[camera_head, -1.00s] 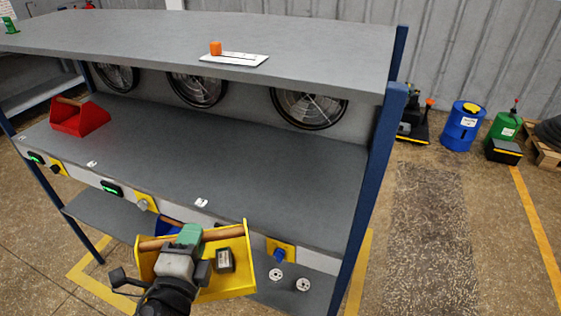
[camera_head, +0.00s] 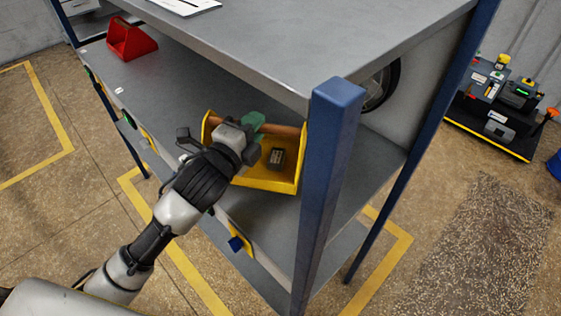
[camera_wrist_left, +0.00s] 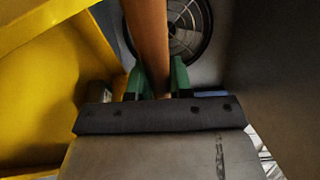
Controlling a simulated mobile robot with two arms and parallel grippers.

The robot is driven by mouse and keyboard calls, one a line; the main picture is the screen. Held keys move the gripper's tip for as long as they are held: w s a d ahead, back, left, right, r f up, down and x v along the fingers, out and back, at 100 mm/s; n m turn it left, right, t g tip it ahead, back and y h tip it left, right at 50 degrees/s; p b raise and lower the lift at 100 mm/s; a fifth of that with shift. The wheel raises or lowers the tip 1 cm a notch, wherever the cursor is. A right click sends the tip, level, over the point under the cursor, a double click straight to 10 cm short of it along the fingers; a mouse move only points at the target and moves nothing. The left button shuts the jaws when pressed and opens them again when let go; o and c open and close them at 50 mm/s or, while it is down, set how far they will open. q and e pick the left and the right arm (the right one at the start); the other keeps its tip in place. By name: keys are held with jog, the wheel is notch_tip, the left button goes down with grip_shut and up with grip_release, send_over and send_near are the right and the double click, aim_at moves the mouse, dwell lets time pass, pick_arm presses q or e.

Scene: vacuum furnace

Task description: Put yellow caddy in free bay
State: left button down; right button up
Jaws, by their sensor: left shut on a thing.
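The yellow caddy (camera_head: 268,178) is an open box with a brown round handle bar and a small dark box-shaped item inside. In the head view it is at the right end of the middle shelf (camera_head: 185,95), behind the blue front post. My left gripper (camera_head: 252,124), with green fingers, is shut on the caddy's handle (camera_head: 284,131). The left wrist view shows the green fingers (camera_wrist_left: 157,76) on both sides of the brown bar, with the yellow wall (camera_wrist_left: 45,80) at left. I cannot tell if the caddy's base touches the shelf. My right gripper is not in view.
A red caddy (camera_head: 128,42) stands at the far left of the middle shelf. The blue post (camera_head: 326,170) rises close to the yellow caddy's right side. The top shelf (camera_head: 300,35) overhangs from behind. A round fan (camera_wrist_left: 186,28) shows in the wrist view.

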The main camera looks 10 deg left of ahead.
pick_arm(q)
jog(key=w+d+r+m+g+h+b, duration=0.1)
jog(key=w+d+r+m+h, duration=0.1)
jog(key=w+r+h, duration=0.15)
send_over(269, 149)
notch_tip(269, 149, down, 4)
notch_tip(269, 149, down, 4)
jog(key=shift+f+p, duration=0.1)
jog(key=shift+p, duration=0.35)
jog(key=shift+f, duration=0.1)
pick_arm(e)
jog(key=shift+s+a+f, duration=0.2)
pick_arm(q)
jog(key=shift+f, duration=0.15)
jog(key=c, duration=1)
grip_release()
jog(key=shift+f, duration=0.1)
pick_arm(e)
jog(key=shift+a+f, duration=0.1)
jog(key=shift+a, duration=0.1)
